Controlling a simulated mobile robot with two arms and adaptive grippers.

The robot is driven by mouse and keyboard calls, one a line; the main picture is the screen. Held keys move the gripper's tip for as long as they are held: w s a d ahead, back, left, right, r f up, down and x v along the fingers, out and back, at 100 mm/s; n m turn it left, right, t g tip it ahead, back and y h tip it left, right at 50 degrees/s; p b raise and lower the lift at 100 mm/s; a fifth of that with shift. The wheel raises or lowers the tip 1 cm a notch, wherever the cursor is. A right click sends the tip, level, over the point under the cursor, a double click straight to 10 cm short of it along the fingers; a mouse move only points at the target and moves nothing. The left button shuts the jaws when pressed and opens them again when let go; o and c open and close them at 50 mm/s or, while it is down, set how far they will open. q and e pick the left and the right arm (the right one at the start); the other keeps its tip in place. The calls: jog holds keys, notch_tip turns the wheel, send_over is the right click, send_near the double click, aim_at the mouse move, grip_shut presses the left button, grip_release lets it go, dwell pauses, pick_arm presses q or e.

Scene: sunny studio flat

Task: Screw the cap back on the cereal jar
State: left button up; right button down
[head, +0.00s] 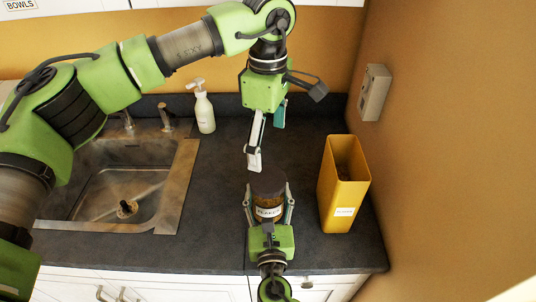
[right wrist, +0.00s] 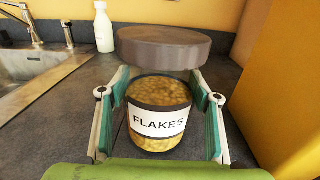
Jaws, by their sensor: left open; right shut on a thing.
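The cereal jar (head: 267,211), labelled FLAKES, stands upright on the dark counter. My right gripper (head: 269,205) is shut on its sides. The jar also shows between the fingers in the right wrist view (right wrist: 158,122), with flakes visible. The dark round cap (head: 268,186) is over the jar's top.
A tall yellow container (head: 343,184) stands right of the jar, near the wall. A white pump bottle (head: 204,108) stands at the back, beside the steel sink (head: 188,172) on the left. Bare counter lies between sink and jar. A grey box (head: 375,92) is on the wall.

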pick_arm(q)
jog(key=shift+r, duration=0.4)
pick_arm(e)
jog(key=c, duration=0.7)
grip_release()
jog(key=shift+o, duration=0.2)
jog(key=shift+s, duration=0.1)
jog(key=s, duration=1.1)
jog(key=shift+s+d, duration=0.3)
jog(key=shift+s, duration=0.1)
